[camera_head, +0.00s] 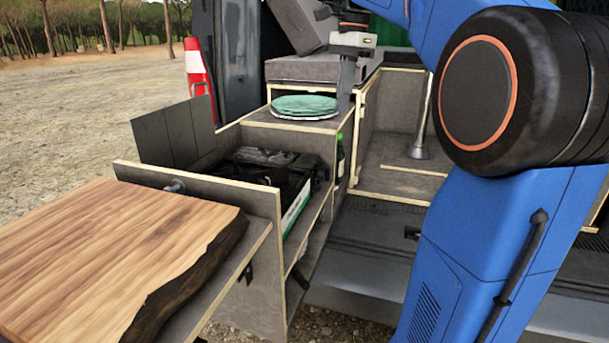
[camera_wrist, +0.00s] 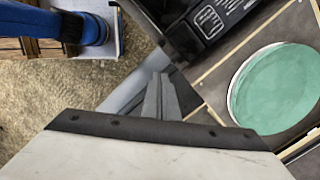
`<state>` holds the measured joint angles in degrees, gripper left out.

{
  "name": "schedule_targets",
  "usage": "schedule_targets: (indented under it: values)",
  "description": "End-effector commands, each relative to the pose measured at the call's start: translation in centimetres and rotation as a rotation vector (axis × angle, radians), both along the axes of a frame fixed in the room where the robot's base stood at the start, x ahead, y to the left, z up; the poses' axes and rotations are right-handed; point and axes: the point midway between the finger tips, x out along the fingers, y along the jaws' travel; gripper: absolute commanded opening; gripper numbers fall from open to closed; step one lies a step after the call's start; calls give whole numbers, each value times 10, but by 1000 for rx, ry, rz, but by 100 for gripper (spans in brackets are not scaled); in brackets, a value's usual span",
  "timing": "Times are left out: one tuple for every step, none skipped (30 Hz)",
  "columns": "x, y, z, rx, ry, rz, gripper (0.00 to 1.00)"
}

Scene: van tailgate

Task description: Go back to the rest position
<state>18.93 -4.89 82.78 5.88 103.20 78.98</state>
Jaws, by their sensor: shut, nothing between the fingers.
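My gripper (camera_head: 346,88) hangs pointing down in the head view, above and just right of a stack of green plates (camera_head: 305,105) on the grey cabinet top. In the wrist view, the fingers of my gripper (camera_wrist: 160,95) are together with nothing between them. The plates (camera_wrist: 280,88) lie to the right of the fingers there, apart from them. My blue arm fills the right side of the head view and hides part of the van.
A thick wooden board (camera_head: 110,255) lies on a shelf at the front left. An open drawer (camera_head: 235,192) holds dark items. A green bottle (camera_head: 340,158) stands by the cabinet. A metal post (camera_head: 421,125) rises at right. A red and white cone (camera_head: 196,68) stands behind.

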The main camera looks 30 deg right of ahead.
Motion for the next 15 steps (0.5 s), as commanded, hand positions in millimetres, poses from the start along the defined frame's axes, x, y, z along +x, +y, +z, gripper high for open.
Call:
schedule_targets:
  values:
    - [0, 0, 0, 0, 0, 0, 0]
    - [0, 0, 0, 0, 0, 0, 0]
    - [0, 0, 0, 0, 0, 0, 0]
    - [0, 0, 0, 0, 0, 0, 0]
    - [0, 0, 0, 0, -1, 2, 0]
    - [-1, 1, -1, -1, -3, 9, 0]
    - [-3, 3, -2, -3, -7, 17, 0]
    - [-4, 4, -4, -5, -11, 31, 0]
    - [-8, 8, -7, -9, -19, 57, 0]
    - [-12, 12, -11, -13, -26, 83, 0]
    - [-15, 16, -15, -19, -37, 114, 0]
    - [-22, 22, -21, -26, -52, 162, 0]
    - [-27, 27, -27, -33, -63, 202, 0]
    - [-33, 32, -33, -41, -76, 246, 0]
    - [-41, 39, -42, -53, -95, 307, 0]
